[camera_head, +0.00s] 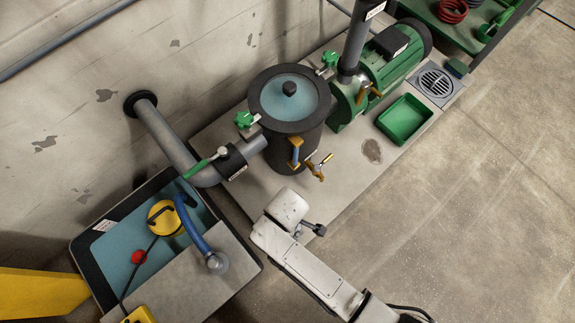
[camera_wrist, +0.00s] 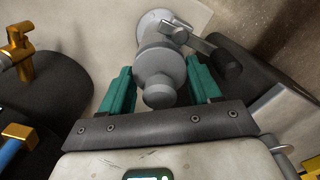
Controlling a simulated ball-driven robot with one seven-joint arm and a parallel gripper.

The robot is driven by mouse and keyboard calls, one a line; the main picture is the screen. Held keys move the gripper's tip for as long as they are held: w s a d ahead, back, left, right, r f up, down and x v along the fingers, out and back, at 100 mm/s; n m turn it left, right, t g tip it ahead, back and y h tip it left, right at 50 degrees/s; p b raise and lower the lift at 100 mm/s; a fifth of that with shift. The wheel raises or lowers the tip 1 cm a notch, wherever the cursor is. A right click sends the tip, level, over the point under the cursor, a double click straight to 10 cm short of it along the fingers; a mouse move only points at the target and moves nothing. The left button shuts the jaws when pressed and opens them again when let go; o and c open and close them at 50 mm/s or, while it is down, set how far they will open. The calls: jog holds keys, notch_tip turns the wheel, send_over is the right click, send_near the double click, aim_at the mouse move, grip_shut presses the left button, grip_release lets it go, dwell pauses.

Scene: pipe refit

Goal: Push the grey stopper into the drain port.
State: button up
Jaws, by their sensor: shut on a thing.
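In the wrist view the two teal fingers of my gripper (camera_wrist: 160,88) are shut on the grey stopper (camera_wrist: 160,70), a stepped cylinder with a rounded knob at its near end. Just beyond it is a pale grey round fitting (camera_wrist: 152,22), which may be the drain port. A grey lever (camera_wrist: 204,44) with a dark end sticks out to its right. The stopper overlaps the fitting in this view, so I cannot tell whether they touch or how deep it sits. In the head view my white wrist hides the fingers and stopper; a dark grey lever end (camera_head: 318,229) shows beside it.
A dark tank (camera_head: 290,125) with a blue lid and a brass tap (camera_head: 320,166) stands close by; the tap (camera_wrist: 18,52) is left of my gripper in the wrist view. A green pump (camera_head: 385,68) and green tray (camera_head: 405,119) lie beyond. The floor at right is clear.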

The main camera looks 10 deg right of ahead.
jog(key=shift+a+r, duration=0.1)
jog(key=shift+r+p, duration=0.35)
jog(key=shift+p, duration=0.25)
jog(key=shift+r+p, duration=0.35)
jog(key=shift+p, duration=0.05)
jog(key=shift+f+b, duration=0.3)
jog(key=shift+f, duration=0.6)
dwell(1.1)
jog(key=shift+r+p, duration=0.85)
jog(key=shift+p, duration=0.45)
dwell(0.5)
jog(key=shift+f+b, duration=0.6)
jog(key=shift+f, duration=0.25)
dwell(0.5)
jog(key=o, duration=0.8)
jog(key=shift+o, duration=0.5)
jog(key=shift+s+f, duration=0.1)
